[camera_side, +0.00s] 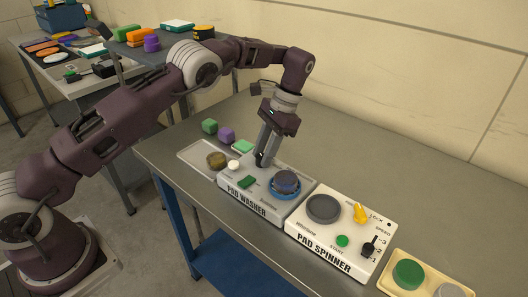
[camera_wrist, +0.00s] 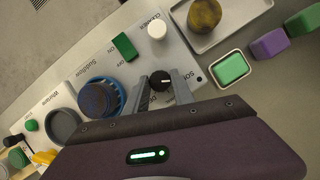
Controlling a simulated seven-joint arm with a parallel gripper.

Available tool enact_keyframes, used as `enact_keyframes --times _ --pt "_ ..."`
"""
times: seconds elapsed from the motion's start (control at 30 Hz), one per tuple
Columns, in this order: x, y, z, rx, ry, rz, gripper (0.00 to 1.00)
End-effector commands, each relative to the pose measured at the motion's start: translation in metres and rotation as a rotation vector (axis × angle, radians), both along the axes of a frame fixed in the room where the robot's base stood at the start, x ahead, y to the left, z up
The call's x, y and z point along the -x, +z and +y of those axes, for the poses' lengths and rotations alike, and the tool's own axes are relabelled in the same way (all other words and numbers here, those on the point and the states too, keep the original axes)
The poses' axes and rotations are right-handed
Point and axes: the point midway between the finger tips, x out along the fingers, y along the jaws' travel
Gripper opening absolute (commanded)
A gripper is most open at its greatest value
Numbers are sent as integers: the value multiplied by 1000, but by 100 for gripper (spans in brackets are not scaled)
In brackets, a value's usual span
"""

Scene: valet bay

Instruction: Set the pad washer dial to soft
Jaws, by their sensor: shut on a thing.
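The pad washer (camera_side: 246,200) is a light grey box on the bench. It carries a green switch (camera_side: 247,182), a white knob (camera_side: 233,165) and a blue ring (camera_side: 285,194) with a dark round pad in it. My gripper (camera_side: 263,162) points down at the washer's back part. In the wrist view, my gripper (camera_wrist: 161,84) has one finger on each side of the washer's black dial (camera_wrist: 160,80) and is shut on it. The dial has a white pointer mark. In the side view, the fingers hide the dial.
The pad spinner (camera_side: 313,246) stands to the right, with a yellow lever (camera_side: 360,213) and a black lever (camera_side: 369,246). A tray (camera_side: 197,157) with a brownish pad (camera_side: 217,160) is on the left. Green (camera_side: 210,126) and purple (camera_side: 227,134) blocks lie behind. The bench's back right is clear.

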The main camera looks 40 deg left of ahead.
Motion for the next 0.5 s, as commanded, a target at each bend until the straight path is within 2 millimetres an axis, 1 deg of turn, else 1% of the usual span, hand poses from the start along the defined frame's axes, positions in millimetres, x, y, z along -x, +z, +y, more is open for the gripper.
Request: enact_keyframes --times 0.07,0.1,0.2,0.5 --pt "0 0 0 1 0 0 0" --pt "0 0 0 1 0 0 34" --pt "0 0 0 0 0 0 51" --pt "0 1 0 0 0 0 51"
